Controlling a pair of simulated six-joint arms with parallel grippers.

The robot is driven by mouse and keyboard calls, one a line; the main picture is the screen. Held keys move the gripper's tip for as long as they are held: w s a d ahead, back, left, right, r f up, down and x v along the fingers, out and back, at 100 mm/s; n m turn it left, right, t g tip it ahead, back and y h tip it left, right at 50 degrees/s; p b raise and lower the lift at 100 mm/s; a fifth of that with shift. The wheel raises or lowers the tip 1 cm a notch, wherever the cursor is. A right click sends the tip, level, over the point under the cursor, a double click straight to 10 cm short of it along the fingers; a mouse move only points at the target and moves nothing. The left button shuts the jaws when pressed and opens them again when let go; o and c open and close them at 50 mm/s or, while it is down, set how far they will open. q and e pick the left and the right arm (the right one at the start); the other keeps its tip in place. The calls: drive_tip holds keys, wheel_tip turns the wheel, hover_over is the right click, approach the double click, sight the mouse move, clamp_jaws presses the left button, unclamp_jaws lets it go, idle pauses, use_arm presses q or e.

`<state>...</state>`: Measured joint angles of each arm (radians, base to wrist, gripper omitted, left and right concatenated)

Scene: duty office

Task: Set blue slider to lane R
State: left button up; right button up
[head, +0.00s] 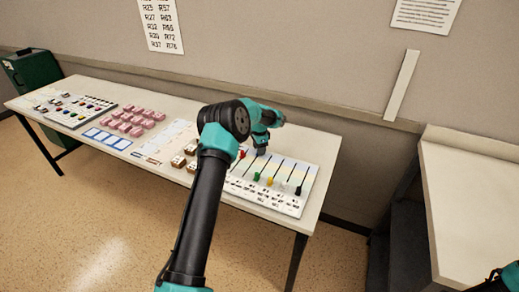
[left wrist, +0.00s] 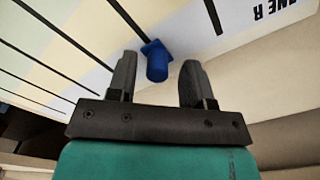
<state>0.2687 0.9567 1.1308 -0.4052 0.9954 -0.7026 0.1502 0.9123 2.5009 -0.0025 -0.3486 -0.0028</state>
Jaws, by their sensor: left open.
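The blue slider (left wrist: 156,62) shows in the left wrist view as a blue knob on a pale panel. My left gripper (left wrist: 158,72) is open, with one finger on either side of the knob and a gap to each; I cannot tell how deep the knob sits between them. In the head view my left gripper (head: 261,150) is over the far side of the slider board (head: 310,180), and the blue slider is hidden there. Part of the printed lane R label (left wrist: 272,10) shows in the left wrist view. My right gripper is not in view.
Red, green, yellow and black sliders (head: 298,190) stand in other slots of the board. Brown blocks (head: 180,160), pink blocks (head: 130,122) and blue-framed cards (head: 105,138) lie further left on the table (head: 75,90). Another table (head: 465,185) stands at right.

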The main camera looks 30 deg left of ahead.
use_arm(q)
wheel_tip(320, 180, up, 17)
idle(0.5)
idle(0.4)
